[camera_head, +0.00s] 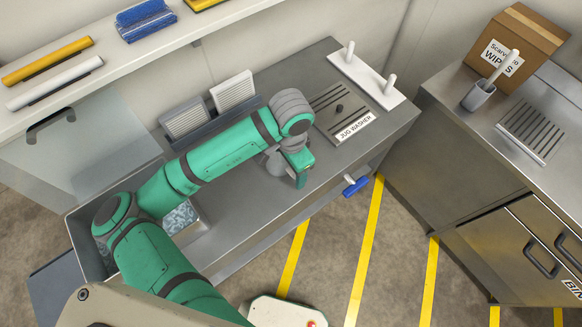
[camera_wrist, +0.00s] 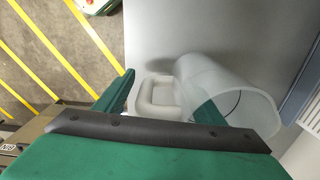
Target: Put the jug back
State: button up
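In the wrist view a pale translucent jug (camera_wrist: 225,75) stands on the grey counter, its wide mouth towards the camera. Its loop handle (camera_wrist: 153,94) faces left. My gripper (camera_wrist: 165,92) is open, with one green finger left of the handle and the other in front of the jug's near side. I see a gap between the left finger and the handle; contact on the right cannot be told. In the head view my gripper (camera_head: 298,172) is low over the counter, and my arm hides most of the jug. The jug washer plate (camera_head: 355,126) is to its right.
The jug washer has a slatted drain (camera_head: 328,100) and a white board with pegs (camera_head: 372,82). Grey racks with white panels (camera_head: 233,92) stand behind my arm. A sink (camera_head: 85,250) is at left. A second counter (camera_head: 450,95) at right holds a wipes box (camera_head: 515,45).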

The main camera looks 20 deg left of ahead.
notch_tip(320, 180, up, 12)
jog(key=shift+r, duration=0.15)
dwell(0.5)
dwell(0.5)
